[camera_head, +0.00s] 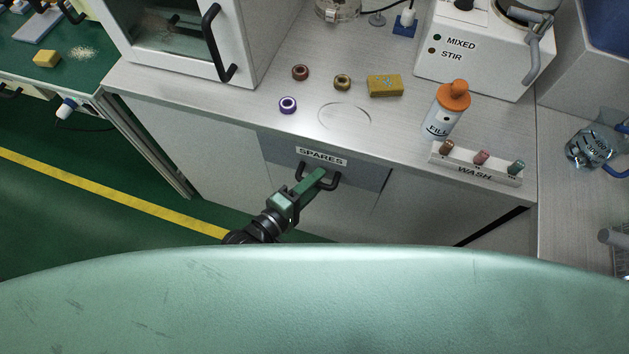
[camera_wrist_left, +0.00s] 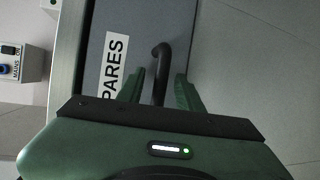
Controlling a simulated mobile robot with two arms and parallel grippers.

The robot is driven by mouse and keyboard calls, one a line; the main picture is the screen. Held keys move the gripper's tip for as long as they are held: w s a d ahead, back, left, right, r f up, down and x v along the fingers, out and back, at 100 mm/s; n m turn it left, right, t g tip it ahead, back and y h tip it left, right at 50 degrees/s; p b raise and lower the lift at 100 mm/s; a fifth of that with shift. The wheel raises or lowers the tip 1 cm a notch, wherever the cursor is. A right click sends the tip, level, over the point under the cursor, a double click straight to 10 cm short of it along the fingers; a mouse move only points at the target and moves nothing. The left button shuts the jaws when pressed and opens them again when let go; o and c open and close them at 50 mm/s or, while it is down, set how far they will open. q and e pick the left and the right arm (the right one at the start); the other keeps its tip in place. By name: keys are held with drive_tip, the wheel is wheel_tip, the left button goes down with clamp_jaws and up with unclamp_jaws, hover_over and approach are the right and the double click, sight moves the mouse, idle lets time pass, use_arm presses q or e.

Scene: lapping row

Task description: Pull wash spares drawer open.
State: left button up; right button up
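The spares drawer (camera_head: 357,175) is a grey front under the worktop, marked with a white SPARES label (camera_head: 321,156). It looks flush with the cabinet, with no gap that I can make out. Its black bar handle (camera_head: 333,183) shows below the label. My left gripper (camera_head: 317,179) is at the handle. In the left wrist view the two green fingers (camera_wrist_left: 159,92) stand apart, one on each side of the black handle (camera_wrist_left: 161,70), with space beside the bar. The label (camera_wrist_left: 115,66) is left of them. My right gripper is not in view.
On the worktop above stand a yellow block (camera_head: 385,86), several small rings, an orange-capped FILL bottle (camera_head: 446,108) and the WASH rack (camera_head: 476,166). A white cabinet door with a black handle (camera_head: 218,43) is at upper left. The green floor at left is clear.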

use_arm(q)
clamp_jaws()
idle(1.3)
